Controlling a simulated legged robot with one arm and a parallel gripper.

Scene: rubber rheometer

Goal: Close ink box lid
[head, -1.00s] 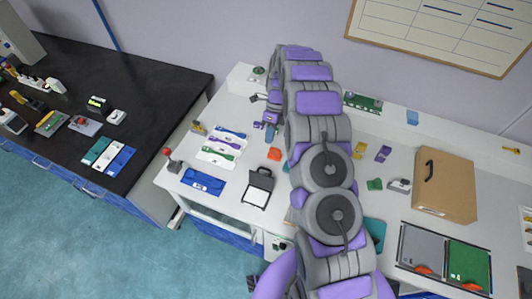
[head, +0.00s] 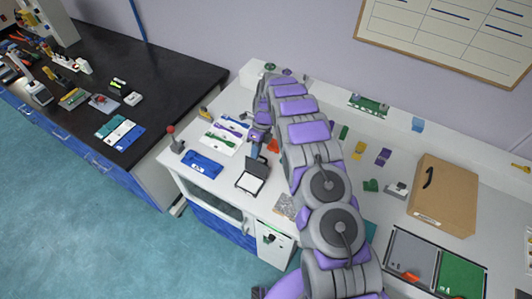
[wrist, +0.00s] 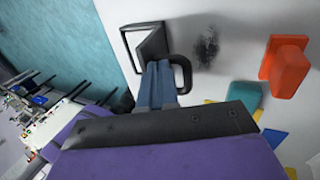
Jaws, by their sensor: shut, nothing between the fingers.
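The ink box (head: 249,184) sits on the white bench, a dark-rimmed box with a white pad inside. Its dark lid (head: 258,164) stands raised at the back edge. In the wrist view the lid (wrist: 153,44) shows beside the white pad (wrist: 131,38). My gripper (head: 255,143) is shut and empty, just behind the lid. In the wrist view my gripper's blue fingers (wrist: 161,68) overlap the lid's lower edge, with a black loop beside them. I cannot tell whether they touch the lid.
A blue case (head: 202,165) lies left of the box, and a red-knobbed joystick (head: 175,141) stands farther left. An orange block (wrist: 286,64) lies to the right in the wrist view. A cardboard box (head: 442,195) is far right. Bench in front of the ink box is clear.

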